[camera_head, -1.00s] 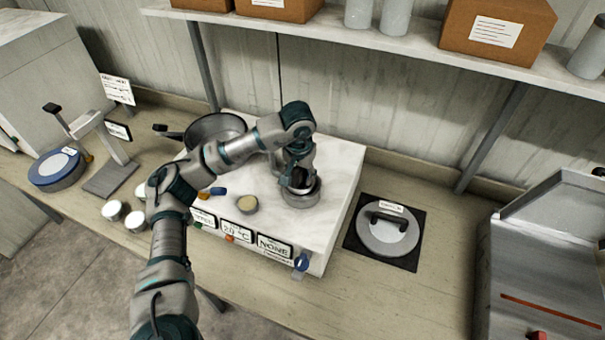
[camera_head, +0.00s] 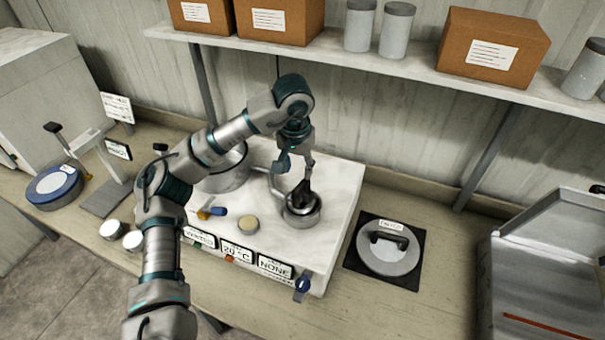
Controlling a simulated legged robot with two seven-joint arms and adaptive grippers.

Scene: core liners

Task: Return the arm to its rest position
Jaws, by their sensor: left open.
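My left arm comes in from the lower left and arches over the white marble-topped unit (camera_head: 335,185). My left gripper (camera_head: 293,176) points down, open, above a small round metal cup (camera_head: 301,213) on the unit's right half. A dark piece (camera_head: 302,192) stands up out of the cup, just under the fingers. I cannot tell whether a fingertip touches it. A metal pot (camera_head: 226,178) stands behind my forearm, partly hidden. My right gripper is not in view.
A small tin with pale content (camera_head: 248,225) and a blue-handled tool (camera_head: 213,211) lie on the unit. A round lid with a handle (camera_head: 389,247) sits on a black mat to the right. A shelf (camera_head: 350,55) with boxes and canisters runs above the arm.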

